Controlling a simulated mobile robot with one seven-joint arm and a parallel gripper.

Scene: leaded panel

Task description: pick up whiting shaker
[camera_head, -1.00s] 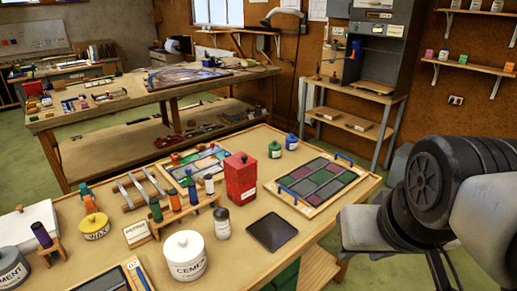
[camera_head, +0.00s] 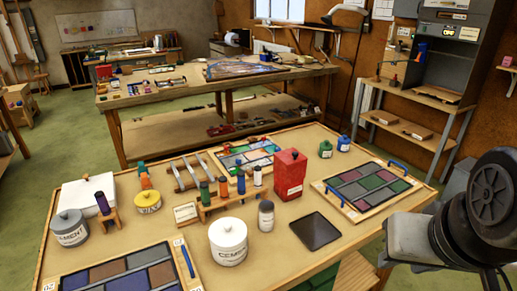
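A small jar (camera_head: 266,216) with a grey lid and a pale label stands upright on the near table, between the white cement pot and the dark flat square. It looks like the whiting shaker, but its label is too small to read. Nothing touches it that I can see. Part of my arm shows at the right edge, beyond the table's right side. My gripper is outside the picture.
Around the jar stand a white cement pot (camera_head: 228,243), a red box (camera_head: 290,175), a wooden rack (camera_head: 228,201) of coloured bottles and a dark flat square (camera_head: 315,231). A glass panel tray (camera_head: 368,191) lies right. The near table (camera_head: 295,262) has bare wood in front.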

